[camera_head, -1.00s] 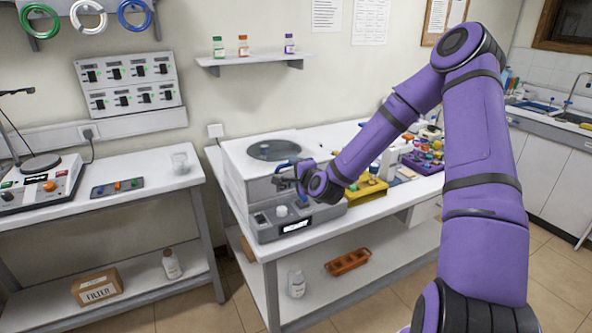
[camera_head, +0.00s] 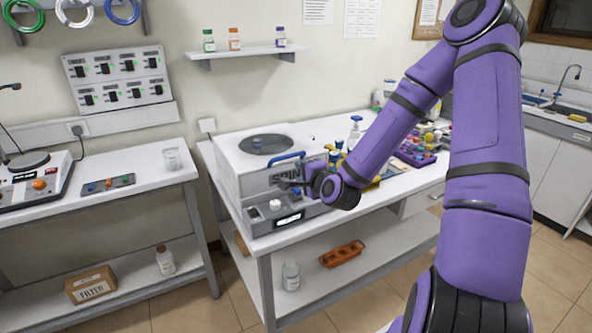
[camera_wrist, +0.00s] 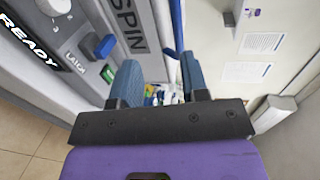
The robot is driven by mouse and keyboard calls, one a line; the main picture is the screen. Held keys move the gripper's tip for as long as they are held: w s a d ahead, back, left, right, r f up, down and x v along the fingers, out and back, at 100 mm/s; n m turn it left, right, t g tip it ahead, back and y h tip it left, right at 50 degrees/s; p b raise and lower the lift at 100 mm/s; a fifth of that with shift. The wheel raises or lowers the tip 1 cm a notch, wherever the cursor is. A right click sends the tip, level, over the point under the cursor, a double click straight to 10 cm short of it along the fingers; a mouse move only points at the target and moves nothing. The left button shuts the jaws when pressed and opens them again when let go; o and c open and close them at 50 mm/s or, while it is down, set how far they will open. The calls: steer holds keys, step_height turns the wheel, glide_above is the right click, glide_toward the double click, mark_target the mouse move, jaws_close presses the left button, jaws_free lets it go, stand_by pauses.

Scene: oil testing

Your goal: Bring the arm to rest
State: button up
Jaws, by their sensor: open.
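My purple arm reaches in from the right in the head view. My gripper (camera_head: 300,187) is just in front of the white and grey spin machine (camera_head: 232,180), near its "SPIN" label and blue handle (camera_head: 287,157). In the wrist view my gripper (camera_wrist: 158,80) shows two blue fingers standing apart, with nothing between them. The machine's front panel (camera_wrist: 90,45) fills the left of the wrist view, with a blue knob, "LATCH" and "READY" markings. I cannot tell in the head view whether the fingers touch the machine.
The bench right of the machine holds bottles (camera_head: 355,130) and a purple rack (camera_head: 415,155), partly behind my arm. A side table (camera_head: 140,180) at left holds a glass beaker (camera_head: 172,158). The lower shelf carries an orange tray (camera_head: 342,254). Floor shows in front.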

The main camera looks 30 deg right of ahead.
steer(key=shift+v, duration=0.85)
steer(key=s+a+r+n+g, duration=0.3)
steer(key=s+r+n, duration=0.1)
steer(key=r+n, duration=0.15)
steer(key=s+a+r+n+g, duration=0.3)
steer(key=s+r+n+g, duration=0.15)
steer(key=n, duration=0.25)
steer(key=s+r+n+g, duration=0.1)
steer(key=s+r+n, duration=0.1)
steer(key=s+r, duration=0.4)
steer(key=s+a+r+n+g, duration=0.1)
steer(key=s+r+n, duration=0.2)
steer(key=s+r, duration=0.4)
steer(key=s, duration=0.9)
steer(key=shift+a+r+n+g, duration=0.25)
steer(key=shift+a+n+g, duration=0.1)
steer(key=shift+w, duration=0.1)
